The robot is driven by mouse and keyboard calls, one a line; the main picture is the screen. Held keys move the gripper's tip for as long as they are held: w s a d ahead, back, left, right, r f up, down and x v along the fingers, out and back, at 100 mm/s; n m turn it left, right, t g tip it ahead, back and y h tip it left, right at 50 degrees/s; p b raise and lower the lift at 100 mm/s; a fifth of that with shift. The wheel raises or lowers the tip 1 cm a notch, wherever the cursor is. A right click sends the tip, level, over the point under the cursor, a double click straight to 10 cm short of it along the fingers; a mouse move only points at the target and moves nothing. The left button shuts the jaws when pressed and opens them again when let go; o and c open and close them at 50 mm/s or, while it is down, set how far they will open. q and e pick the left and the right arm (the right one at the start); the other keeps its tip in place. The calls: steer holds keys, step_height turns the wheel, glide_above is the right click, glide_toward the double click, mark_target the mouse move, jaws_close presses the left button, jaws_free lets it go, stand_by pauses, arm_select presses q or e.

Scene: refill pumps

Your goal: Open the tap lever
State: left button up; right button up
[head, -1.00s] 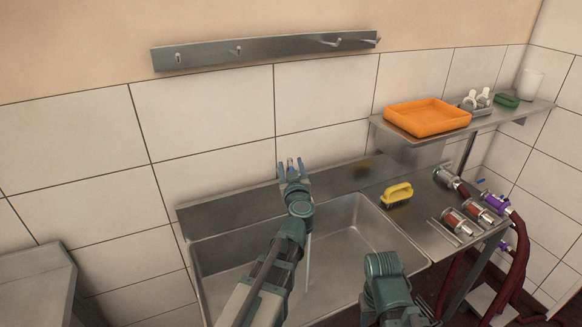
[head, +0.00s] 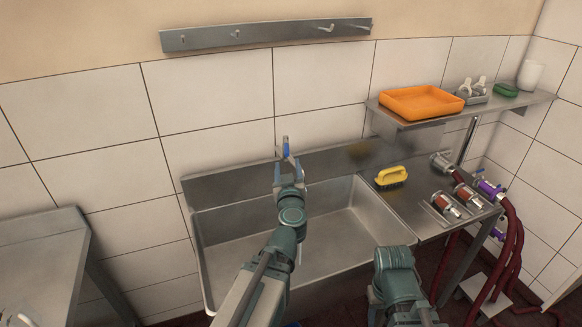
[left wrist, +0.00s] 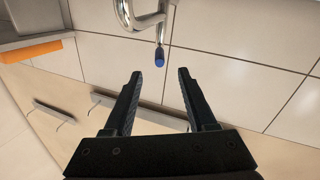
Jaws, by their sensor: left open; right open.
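The tap shows in the left wrist view as a chrome pipe (left wrist: 125,12) at the top. Its thin lever (left wrist: 159,57) points down and ends in a blue tip. My left gripper (left wrist: 160,73) is open and empty, with the blue tip between its fingers in the picture, close to the fingertips; I cannot tell if they touch. In the head view the left gripper (head: 286,158) is at the sink's back edge, and the blue tip (head: 286,150) shows by its fingers. They hide most of the tap. Only a link of my right arm shows; its gripper is out of view.
The steel sink basin (head: 335,240) below is empty. A yellow brush (head: 391,177) and several hose couplings lie on the drainboard (head: 408,205) at right. An orange tray (head: 421,103) stands on the shelf above. A hook rail (head: 265,36) is on the wall.

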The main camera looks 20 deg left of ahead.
arm_select(q)
steer(key=shift+w+f, duration=0.1)
steer(key=shift+w, duration=0.1)
steer(key=shift+w+a, duration=0.1)
steer(key=shift+a, duration=0.05)
steer(key=c, duration=0.4)
steer(key=a+h, duration=0.1)
steer(key=w+a+r+h+p, duration=0.1)
steer(key=w+a+r+n+t+h+p, duration=0.1)
steer(key=a, duration=0.1)
steer(key=shift+w+r, duration=0.1)
jaws_close()
steer(key=s+a+n+g+h+p, duration=0.2)
steer(key=s+a+n+h+p, duration=0.2)
steer(key=s+a+h, duration=0.5)
steer(key=h+b, duration=0.1)
steer(key=b, duration=0.1)
glide_toward(286, 145)
steer(key=w+a+f, duration=0.1)
steer(key=w+a, duration=0.2)
steer(key=w, duration=0.1)
steer(key=shift+w+d+f, duration=0.1)
steer(key=shift+w+d, duration=0.1)
steer(key=shift+d, duration=0.45)
steer(key=shift+w+d+f, duration=0.1)
steer(key=shift+w+d, duration=0.1)
steer(key=shift+d, duration=0.5)
steer(key=shift+w+d+f, duration=0.1)
steer(key=shift+w+d, duration=0.1)
steer(key=shift+d, duration=0.45)
